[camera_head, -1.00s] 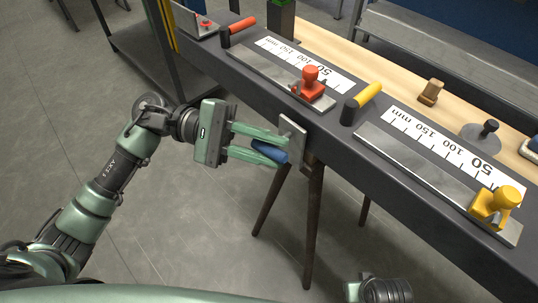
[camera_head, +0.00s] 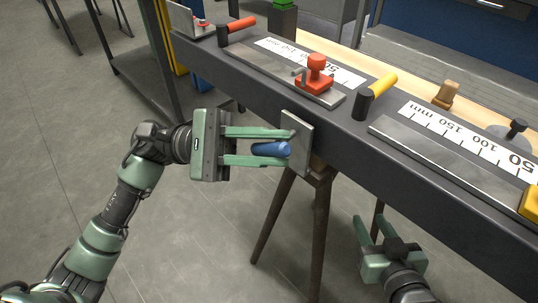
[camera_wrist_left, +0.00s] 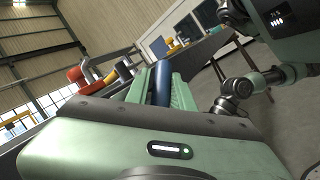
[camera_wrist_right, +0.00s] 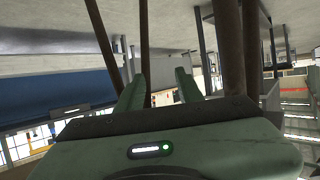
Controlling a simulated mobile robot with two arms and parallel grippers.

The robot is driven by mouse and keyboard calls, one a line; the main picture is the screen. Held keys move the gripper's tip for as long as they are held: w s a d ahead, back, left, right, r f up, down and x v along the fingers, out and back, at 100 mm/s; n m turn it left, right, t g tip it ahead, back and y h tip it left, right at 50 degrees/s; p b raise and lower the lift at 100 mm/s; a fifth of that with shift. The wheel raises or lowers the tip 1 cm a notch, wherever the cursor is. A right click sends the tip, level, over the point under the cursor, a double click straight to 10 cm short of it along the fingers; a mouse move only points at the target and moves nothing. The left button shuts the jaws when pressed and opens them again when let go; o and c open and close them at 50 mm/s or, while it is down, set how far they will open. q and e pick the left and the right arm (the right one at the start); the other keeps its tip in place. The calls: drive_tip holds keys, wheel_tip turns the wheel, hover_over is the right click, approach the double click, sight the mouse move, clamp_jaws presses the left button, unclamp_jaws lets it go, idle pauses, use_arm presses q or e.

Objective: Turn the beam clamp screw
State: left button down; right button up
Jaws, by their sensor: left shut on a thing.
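The beam clamp shows as a grey plate (camera_head: 297,143) on the near side of the dark beam. A blue screw handle (camera_head: 270,149) sticks out from it toward the left. My left gripper (camera_head: 288,147) has its two fingers on either side of the blue handle and is shut on it. In the left wrist view the blue handle (camera_wrist_left: 162,84) lies between the green fingers. My right gripper (camera_head: 372,228) is open and empty, low beside the table legs. The right wrist view shows its fingers (camera_wrist_right: 160,85) apart with nothing between them.
The dark beam (camera_head: 395,163) runs along the bench edge. On it stand a red slider (camera_head: 315,78), an orange-red handle (camera_head: 238,25), a yellow handle (camera_head: 379,90) and white millimetre scales (camera_head: 470,140). Wooden trestle legs (camera_head: 320,235) stand below.

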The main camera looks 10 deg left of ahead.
sight(257, 152)
use_arm(q)
drive_tip(key=shift+s+d+f+b, duration=0.1)
drive_tip(key=shift+s+f+b, duration=0.05)
drive_tip(key=shift+f+b, duration=0.35)
drive_tip(key=shift+r, duration=0.1)
use_arm(e)
wheel_tip(257, 152, up, 8)
drive_tip(key=w+a+t+y, duration=0.1)
drive_tip(key=w+t, duration=0.1)
drive_tip(key=t, duration=0.2)
drive_tip(key=shift+a+f+y, duration=0.25)
drive_tip(key=shift+a+y, duration=0.05)
drive_tip(key=shift+t, duration=0.3)
use_arm(q)
drive_tip(key=c, duration=1.3)
unclamp_jaws()
drive_tip(key=shift+r+h, duration=0.1)
drive_tip(key=shift+h, duration=0.2)
drive_tip(key=shift+a, duration=0.55)
drive_tip(key=v, duration=0.7)
drive_tip(key=shift+d+b, duration=0.1)
drive_tip(key=shift+b, duration=0.25)
use_arm(e)
wheel_tip(257, 152, up, 3)
drive_tip(key=shift+a+f+t, duration=0.15)
drive_tip(key=shift+t, duration=0.55)
use_arm(q)
drive_tip(key=shift+n, duration=0.3)
